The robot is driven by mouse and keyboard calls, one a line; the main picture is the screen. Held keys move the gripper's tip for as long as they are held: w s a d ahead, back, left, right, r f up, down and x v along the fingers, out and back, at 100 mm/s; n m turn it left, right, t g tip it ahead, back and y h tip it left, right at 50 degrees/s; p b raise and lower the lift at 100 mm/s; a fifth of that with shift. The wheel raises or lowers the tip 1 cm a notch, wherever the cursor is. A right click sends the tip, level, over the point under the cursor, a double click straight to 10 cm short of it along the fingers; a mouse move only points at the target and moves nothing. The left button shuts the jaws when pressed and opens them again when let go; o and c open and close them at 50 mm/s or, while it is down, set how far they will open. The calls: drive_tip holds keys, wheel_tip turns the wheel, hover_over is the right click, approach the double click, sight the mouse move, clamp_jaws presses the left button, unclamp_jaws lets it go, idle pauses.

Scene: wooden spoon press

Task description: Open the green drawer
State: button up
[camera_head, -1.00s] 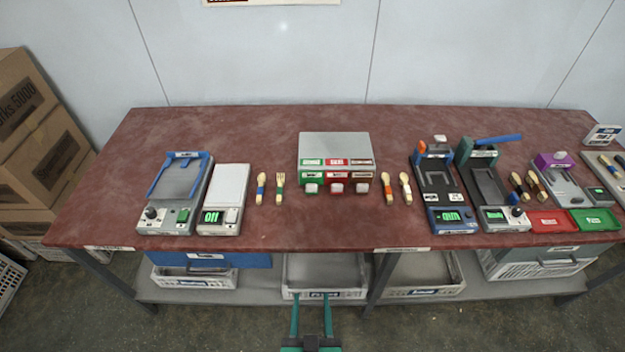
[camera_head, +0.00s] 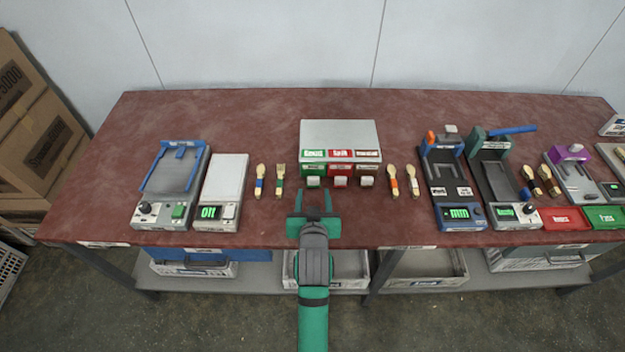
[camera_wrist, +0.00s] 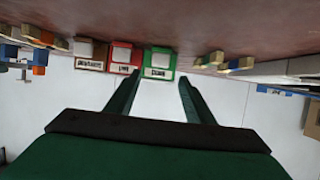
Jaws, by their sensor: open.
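The green drawer (camera_head: 311,170) is the leftmost of three small drawers in a grey-topped cabinet (camera_head: 338,133) on the red-brown table. Its pale square knob (camera_head: 313,182) lines up with the other two knobs, and the drawer looks shut. My gripper (camera_head: 313,198) is open and empty at the table's front part, just in front of the green drawer. In the wrist view, which looks upside down, the green drawer (camera_wrist: 159,62) lies ahead between my two fingertips (camera_wrist: 158,84). Whether a fingertip touches the knob cannot be told.
Red (camera_head: 340,169) and brown-red (camera_head: 367,168) drawers stand right of the green one. Wooden utensils lie left (camera_head: 280,181) and right (camera_head: 393,180) of the cabinet. A white-topped scale (camera_head: 225,178) stands further left, a blue-based device (camera_head: 452,185) to the right. The table front is fairly clear.

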sight(314, 180)
drive_tip(key=x, duration=0.8)
drive_tip(key=shift+w+f, duration=0.15)
drive_tip(key=shift+w, duration=0.1)
clamp_jaws()
